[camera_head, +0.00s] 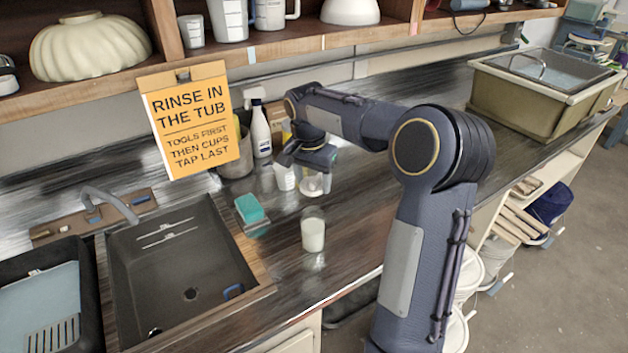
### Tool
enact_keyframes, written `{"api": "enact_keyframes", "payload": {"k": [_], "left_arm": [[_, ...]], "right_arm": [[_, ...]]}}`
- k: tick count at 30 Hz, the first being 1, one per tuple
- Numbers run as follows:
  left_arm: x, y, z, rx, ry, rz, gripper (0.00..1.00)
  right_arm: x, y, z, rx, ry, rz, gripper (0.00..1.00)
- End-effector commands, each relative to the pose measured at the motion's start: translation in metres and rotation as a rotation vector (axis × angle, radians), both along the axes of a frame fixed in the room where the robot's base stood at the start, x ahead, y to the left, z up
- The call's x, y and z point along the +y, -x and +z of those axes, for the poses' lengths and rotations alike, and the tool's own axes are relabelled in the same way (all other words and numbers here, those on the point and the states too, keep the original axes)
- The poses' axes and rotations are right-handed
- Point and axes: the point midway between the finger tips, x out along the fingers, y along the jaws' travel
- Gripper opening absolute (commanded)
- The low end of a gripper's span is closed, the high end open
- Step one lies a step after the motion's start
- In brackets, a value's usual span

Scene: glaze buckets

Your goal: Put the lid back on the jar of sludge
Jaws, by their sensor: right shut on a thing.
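A small jar (313,236) with white contents stands upright on the dark counter, right of the sink; I see no lid on it. My right gripper (317,172) is behind it, reaching down near the splashback side of the counter. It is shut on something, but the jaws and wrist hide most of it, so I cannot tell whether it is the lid. A clear, pale vessel (314,188) shows just under the gripper; I cannot tell whether they touch. My left gripper is not in view.
A white cup (284,179), a spray bottle (260,132) and a grey pot (236,160) stand close to the gripper. A teal sponge (249,208) lies beside the sink (180,262). A sign (191,122) hangs above. The right counter is clear up to a tub (535,95).

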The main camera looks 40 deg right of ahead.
Motion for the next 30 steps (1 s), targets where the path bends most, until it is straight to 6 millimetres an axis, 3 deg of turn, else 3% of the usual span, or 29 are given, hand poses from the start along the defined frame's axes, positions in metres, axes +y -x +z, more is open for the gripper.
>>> {"api": "enact_keyframes", "payload": {"k": [19, 30], "left_arm": [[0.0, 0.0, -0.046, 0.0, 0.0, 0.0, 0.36], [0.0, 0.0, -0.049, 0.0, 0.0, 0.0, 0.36]], "right_arm": [[0.0, 0.0, -0.055, 0.001, 0.0, 0.0, 0.34], [0.0, 0.0, -0.062, 0.0, 0.001, 0.0, 0.34]]}}
